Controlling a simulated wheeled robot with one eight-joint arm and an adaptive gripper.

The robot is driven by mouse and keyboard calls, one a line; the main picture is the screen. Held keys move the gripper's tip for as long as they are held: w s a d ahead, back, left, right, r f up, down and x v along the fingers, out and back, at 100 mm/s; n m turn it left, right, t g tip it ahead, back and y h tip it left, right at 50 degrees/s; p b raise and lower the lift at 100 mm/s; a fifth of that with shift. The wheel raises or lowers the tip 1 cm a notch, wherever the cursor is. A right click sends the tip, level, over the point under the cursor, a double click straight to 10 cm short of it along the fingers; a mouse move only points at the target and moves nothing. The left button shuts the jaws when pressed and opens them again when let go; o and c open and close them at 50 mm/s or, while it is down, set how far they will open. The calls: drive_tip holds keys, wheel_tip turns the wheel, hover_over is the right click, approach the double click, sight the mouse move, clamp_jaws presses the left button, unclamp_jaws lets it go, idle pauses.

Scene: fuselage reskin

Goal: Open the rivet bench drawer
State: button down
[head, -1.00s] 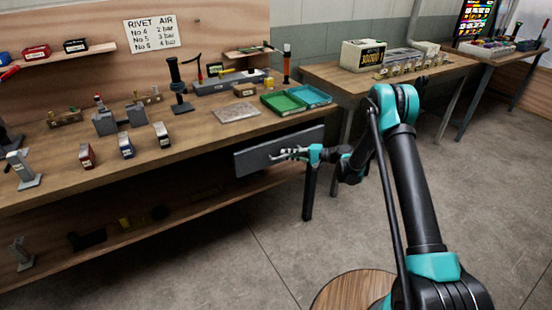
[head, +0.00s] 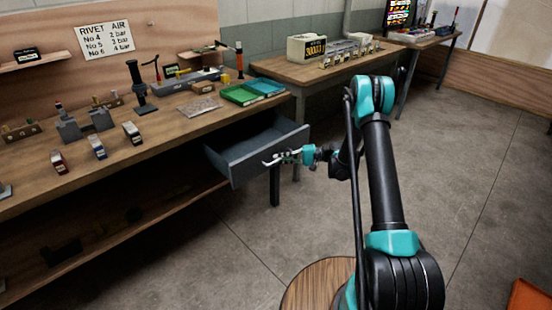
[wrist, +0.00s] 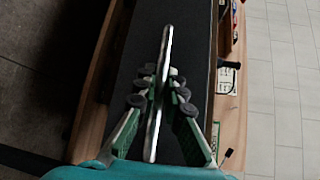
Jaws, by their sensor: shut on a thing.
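The rivet bench drawer (head: 245,172) is dark grey and stands partly pulled out under the right part of the bench. Its inside shows in the head view, and I see nothing in it. My gripper (head: 270,161) is at the drawer's front face. In the wrist view, my gripper (wrist: 153,98) is shut on the drawer's handle (wrist: 167,45), a pale bar that passes between the fingers. The dark drawer front (wrist: 198,50) lies just behind the bar.
The wooden rivet bench (head: 165,125) carries a green tray (head: 243,95), a blue tray (head: 267,86) and several tools. A round wooden stool top (head: 318,282) is below my arm. The floor at right is open.

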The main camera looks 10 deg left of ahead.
drive_tip(key=c, duration=1.9)
unclamp_jaws()
drive_tip(key=shift+w+d, duration=0.1)
drive_tip(key=d, duration=0.4)
drive_tip(key=d+r, duration=0.1)
drive_tip(key=d, duration=0.2)
drive_tip(key=w+d, duration=0.1)
drive_tip(key=d, duration=0.3)
drive_tip(key=shift+d+r, duration=0.35)
